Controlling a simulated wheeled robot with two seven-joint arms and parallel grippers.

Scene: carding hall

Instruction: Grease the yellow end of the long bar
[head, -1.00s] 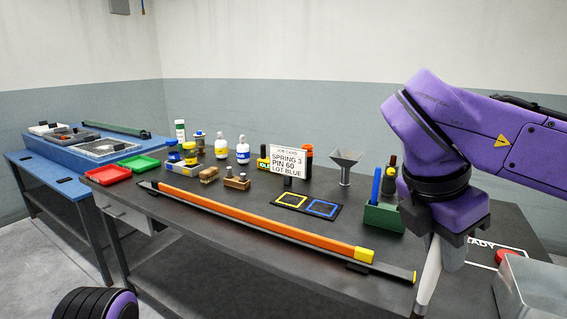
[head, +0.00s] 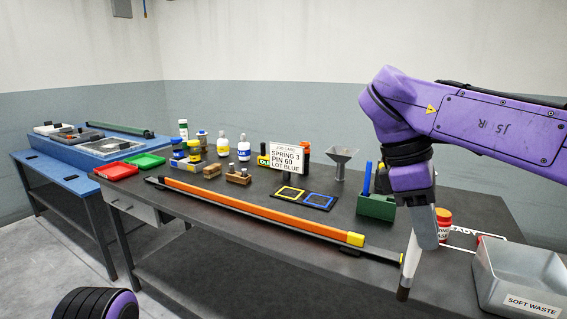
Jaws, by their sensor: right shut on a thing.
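The long orange bar (head: 260,211) lies along the front of the dark workbench, on a dark rail with a small yellow tip. The bar's yellow end (head: 355,239) is at its right, facing me. My right gripper (head: 424,232) is shut on a slim pale stick (head: 411,262) with a dark tip, pointing down. The tip shows to the right of the yellow end and lower in the picture, apart from it. A red pot with an orange lid (head: 443,216) stands behind my right gripper, partly hidden; its label is only partly readable. My left gripper is out of view.
A grey bin marked SOFT WASTE (head: 519,303) stands at the right. A green block (head: 376,207) with a blue stick, a funnel (head: 341,162), a job card (head: 286,158), bottles and red and green trays (head: 145,161) stand behind the bar. The bench strip before the bar is clear.

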